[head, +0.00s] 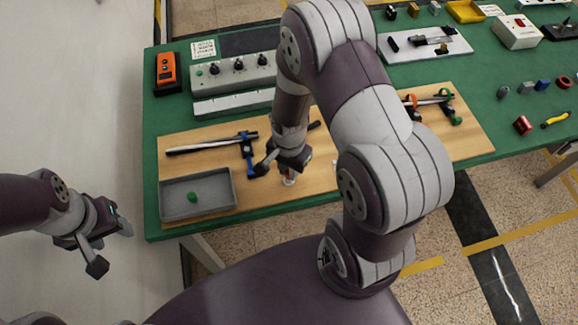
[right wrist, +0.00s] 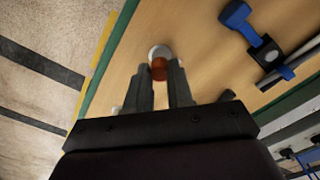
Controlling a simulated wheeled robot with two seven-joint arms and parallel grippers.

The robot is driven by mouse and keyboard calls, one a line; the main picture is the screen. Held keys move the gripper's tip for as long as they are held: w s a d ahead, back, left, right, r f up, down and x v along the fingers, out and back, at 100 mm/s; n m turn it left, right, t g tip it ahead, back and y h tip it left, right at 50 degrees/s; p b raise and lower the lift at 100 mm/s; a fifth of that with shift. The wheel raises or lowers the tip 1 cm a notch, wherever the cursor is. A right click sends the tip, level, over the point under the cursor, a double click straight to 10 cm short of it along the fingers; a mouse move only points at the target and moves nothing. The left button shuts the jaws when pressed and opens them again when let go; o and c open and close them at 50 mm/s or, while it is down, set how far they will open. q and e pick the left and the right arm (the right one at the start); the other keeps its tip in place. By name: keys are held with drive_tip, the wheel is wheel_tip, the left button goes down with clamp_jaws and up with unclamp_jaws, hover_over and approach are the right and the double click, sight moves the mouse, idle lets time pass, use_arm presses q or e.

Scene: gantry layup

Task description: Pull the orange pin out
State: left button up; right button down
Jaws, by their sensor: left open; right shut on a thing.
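The orange pin (right wrist: 159,69) shows in the right wrist view as a reddish-orange round piece between the fingertips of my right gripper (right wrist: 164,76). The gripper is shut on it. A pale round piece (right wrist: 159,51) sits right at the pin's far side; I cannot tell whether the pin is still seated in it. In the head view my right gripper (head: 287,173) is low over the front of the wooden board, and the pin is mostly hidden there. My left gripper (head: 113,245) is open and empty, off the table's left end.
The wooden board (head: 326,182) lies on the green table (head: 160,222). A grey tray (head: 223,203) with a green piece stands left of my right gripper. A blue clamp (head: 247,150) with a bar lies nearby. A grey knob box (head: 256,73) stands behind.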

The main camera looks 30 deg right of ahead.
drive_tip(key=shift+r, duration=0.15)
drive_tip(key=shift+r+p, duration=1.55)
drive_tip(key=shift+p, duration=0.2)
wheel_tip(320, 180, up, 4)
drive_tip(key=p, duration=0.3)
drive_tip(key=shift+f+p, duration=0.2)
drive_tip(key=shift+p, duration=0.15)
